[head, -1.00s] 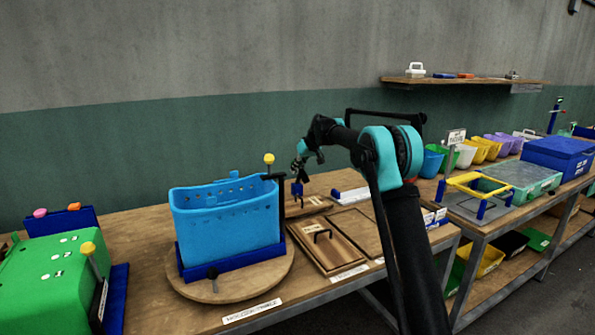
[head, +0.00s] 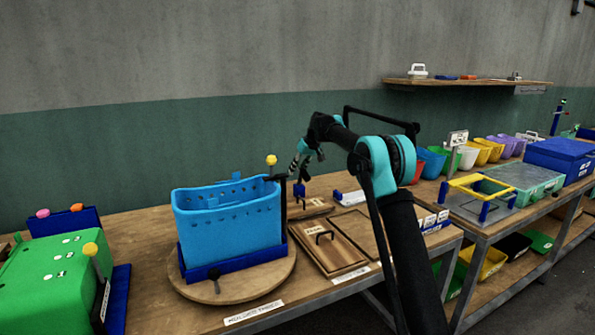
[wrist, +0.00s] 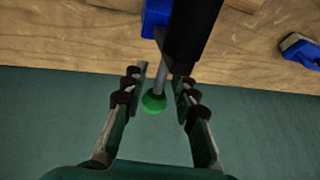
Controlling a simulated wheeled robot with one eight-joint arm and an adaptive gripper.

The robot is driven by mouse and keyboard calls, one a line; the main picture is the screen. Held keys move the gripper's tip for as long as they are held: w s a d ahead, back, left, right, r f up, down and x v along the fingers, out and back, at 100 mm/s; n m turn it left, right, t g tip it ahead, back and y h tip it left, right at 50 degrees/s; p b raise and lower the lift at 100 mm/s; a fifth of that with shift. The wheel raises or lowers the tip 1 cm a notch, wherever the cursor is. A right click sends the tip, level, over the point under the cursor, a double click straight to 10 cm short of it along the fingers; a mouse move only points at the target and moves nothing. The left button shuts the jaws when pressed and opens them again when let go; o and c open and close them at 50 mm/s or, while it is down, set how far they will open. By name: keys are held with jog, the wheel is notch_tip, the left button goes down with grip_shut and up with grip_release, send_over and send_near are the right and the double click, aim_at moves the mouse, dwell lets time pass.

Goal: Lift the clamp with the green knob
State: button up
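The green knob (wrist: 153,102) sits at the end of a grey rod (wrist: 162,75) in the wrist view, with a blue bracket (wrist: 155,18) behind it. My gripper (wrist: 157,80) is open, its two fingers on either side of the knob and rod, with gaps visible. A thick black cylinder (wrist: 192,28) crosses beside the rod. In the head view my gripper (head: 298,169) is above the wooden table, just right of the blue basket, over a small blue part (head: 299,189). The green knob cannot be made out there.
A blue perforated basket (head: 225,225) stands on a round wooden turntable (head: 232,287), with a yellow knob (head: 271,160) and black post (head: 283,190) behind. A green box (head: 50,275) is at left. A wooden board with a handle (head: 325,245) lies in front. The green wall is close behind.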

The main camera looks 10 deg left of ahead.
jog(key=v, duration=1.2)
jog(key=s+d+f+m+h, duration=0.1)
jog(key=s+d+f+m, duration=0.1)
jog(key=s+d+f, duration=0.4)
jog(key=s+d+f+m+h, duration=0.1)
jog(key=s+d+f, duration=0.5)
jog(key=s+d, duration=0.6)
jog(key=s+d+f+m+t+h, duration=0.1)
jog(key=s+d+f, duration=0.5)
jog(key=s, duration=1.2)
jog(key=shift+s+d+f+m+h, duration=0.15)
jog(key=shift+d+m, duration=0.25)
jog(key=shift+d, duration=0.3)
jog(key=shift+s+d+f+m+h, duration=0.1)
jog(key=shift+s+d+m+h, duration=0.1)
jog(key=shift+d+m, duration=0.35)
jog(key=s+d+f, duration=0.2)
jog(key=s+f, duration=0.3)
jog(key=s, duration=0.3)
jog(key=s+d+f+m+h, duration=0.1)
jog(key=s+d+f, duration=0.2)
jog(key=s, duration=0.5)
jog(key=shift+s+f, duration=0.25)
jog(key=shift+f, duration=0.6)
